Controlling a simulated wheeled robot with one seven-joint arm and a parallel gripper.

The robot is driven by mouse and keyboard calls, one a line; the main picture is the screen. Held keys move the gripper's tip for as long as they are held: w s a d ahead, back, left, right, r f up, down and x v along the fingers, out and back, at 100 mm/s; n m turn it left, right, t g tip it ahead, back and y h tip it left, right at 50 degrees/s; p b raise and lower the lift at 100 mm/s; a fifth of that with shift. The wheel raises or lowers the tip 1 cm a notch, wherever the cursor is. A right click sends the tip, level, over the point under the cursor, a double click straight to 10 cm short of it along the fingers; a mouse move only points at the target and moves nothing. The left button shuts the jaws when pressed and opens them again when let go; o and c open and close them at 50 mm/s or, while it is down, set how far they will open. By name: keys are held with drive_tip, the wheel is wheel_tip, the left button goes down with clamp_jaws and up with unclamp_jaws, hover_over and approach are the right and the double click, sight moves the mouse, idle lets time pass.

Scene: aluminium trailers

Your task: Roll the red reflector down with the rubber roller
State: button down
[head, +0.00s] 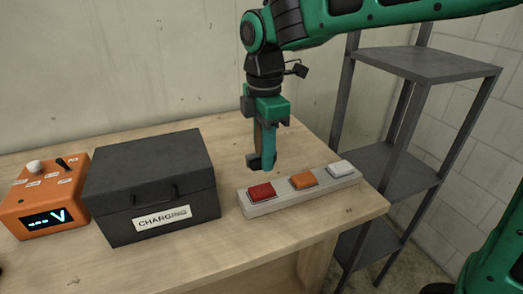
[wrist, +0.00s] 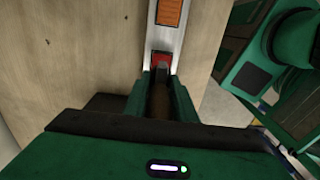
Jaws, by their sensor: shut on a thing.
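The red reflector (head: 261,191) lies on the left end of a pale aluminium bar (head: 290,198) on the wooden bench. In the wrist view, the red reflector (wrist: 160,57) shows just beyond my fingertips, partly covered by a dark tip. My gripper (head: 263,160) points down above and behind the bar's left part. It is shut on the rubber roller, whose brown handle (head: 257,135) shows between the green fingers. The wrist view also shows the brown handle (wrist: 159,101) between the fingers of my gripper (wrist: 161,88). Whether the roller touches the reflector is unclear.
An orange reflector (head: 303,181) and a white one (head: 340,168) sit on the same bar. A dark charging box (head: 150,175) and an orange voltage unit (head: 42,205) stand to the left. A grey shelf rack (head: 400,160) stands beyond the bench's right edge.

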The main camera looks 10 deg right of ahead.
sight(264, 189)
drive_tip(key=shift+d, duration=0.1)
drive_tip(key=shift+f, duration=3.05)
drive_tip(key=shift+f, duration=0.4)
drive_tip(key=shift+w, duration=0.2)
drive_tip(key=shift+s, duration=0.45)
drive_tip(key=shift+w, duration=0.45)
drive_tip(key=shift+s, duration=0.45)
idle(0.7)
drive_tip(key=shift+w, duration=0.45)
drive_tip(key=shift+s, duration=0.25)
idle(0.3)
